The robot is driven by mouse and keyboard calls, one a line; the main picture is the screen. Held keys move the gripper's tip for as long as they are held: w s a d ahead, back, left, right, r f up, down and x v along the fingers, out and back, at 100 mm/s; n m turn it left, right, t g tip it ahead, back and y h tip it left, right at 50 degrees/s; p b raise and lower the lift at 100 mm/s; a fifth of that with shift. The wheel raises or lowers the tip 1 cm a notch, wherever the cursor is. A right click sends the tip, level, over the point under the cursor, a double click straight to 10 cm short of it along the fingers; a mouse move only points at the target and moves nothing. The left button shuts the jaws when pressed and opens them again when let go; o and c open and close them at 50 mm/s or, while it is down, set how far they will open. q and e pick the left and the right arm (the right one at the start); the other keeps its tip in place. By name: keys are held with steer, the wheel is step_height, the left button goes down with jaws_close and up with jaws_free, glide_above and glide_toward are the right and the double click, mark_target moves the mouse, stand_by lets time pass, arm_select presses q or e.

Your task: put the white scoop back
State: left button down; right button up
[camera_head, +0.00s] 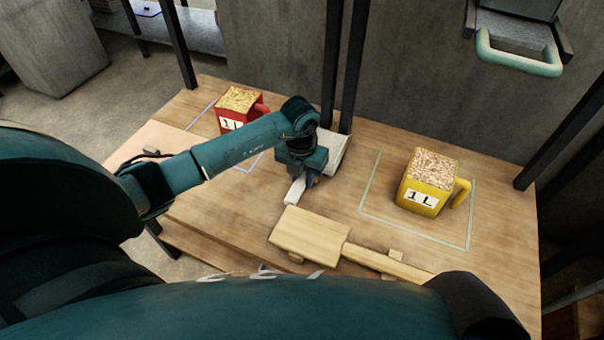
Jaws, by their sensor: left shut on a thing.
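The white scoop (338,152) is at the middle of the wooden table, partly hidden behind my left gripper. Its pale box-like head shows to the right of the gripper, and a white strip that looks like its handle sticks out toward the lower left. My left gripper (309,179) points down and is shut on the scoop. I cannot tell whether the scoop touches the table top. My right gripper is not in view.
A red measure (230,123) with grain stands back left, and a yellow measure (422,198) with grain stands right, inside an outlined square. A wooden paddle (310,233) lies in front of the scoop. Dark posts (340,70) rise behind. The table (215,205) is clear left of the paddle.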

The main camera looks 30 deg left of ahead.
arm_select(q)
steer(key=shift+f, duration=0.25)
steer(key=c, duration=1.1)
jaws_free()
